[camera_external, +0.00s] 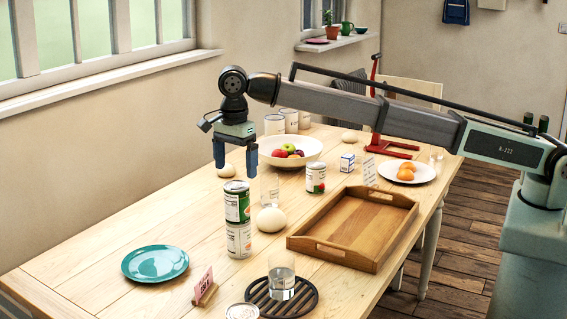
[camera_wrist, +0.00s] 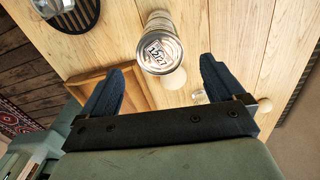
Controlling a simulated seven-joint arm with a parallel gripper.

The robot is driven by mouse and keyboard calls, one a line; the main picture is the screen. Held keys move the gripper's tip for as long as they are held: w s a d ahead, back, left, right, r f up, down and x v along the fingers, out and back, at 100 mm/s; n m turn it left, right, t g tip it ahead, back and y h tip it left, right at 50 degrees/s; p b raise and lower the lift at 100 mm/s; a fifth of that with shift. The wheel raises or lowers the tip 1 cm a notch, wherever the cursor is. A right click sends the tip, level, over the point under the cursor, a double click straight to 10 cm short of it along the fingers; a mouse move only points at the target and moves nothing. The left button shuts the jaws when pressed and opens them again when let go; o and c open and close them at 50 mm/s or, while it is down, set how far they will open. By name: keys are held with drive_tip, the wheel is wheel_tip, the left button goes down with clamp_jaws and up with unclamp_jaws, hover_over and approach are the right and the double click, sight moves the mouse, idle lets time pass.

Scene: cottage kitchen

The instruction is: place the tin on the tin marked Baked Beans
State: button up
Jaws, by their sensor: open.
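A tin with a green and white label (camera_external: 237,201) stands upright on top of another tin with a mostly white label (camera_external: 239,239), making a stack of two on the table. The wording on both labels is too small to read. In the wrist view the upper tin's silver lid (camera_wrist: 159,52) shows from above, ahead of the fingers. My gripper (camera_external: 235,158) is above the stack, pointing down, with its blue fingers apart and nothing between them. The open fingers also show in the wrist view (camera_wrist: 160,85). The gripper does not touch the tins.
A wooden tray (camera_external: 345,232), an egg-shaped object (camera_external: 270,221) and a glass (camera_external: 270,189) stand near the stack. A teal plate (camera_external: 155,263) is at front left, and a glass (camera_external: 282,278) on a dark trivet (camera_external: 259,294) at front. Another tin (camera_external: 316,178) and a fruit bowl (camera_external: 291,151) are behind.

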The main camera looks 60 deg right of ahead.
drive_tip(key=shift+r, duration=1.55)
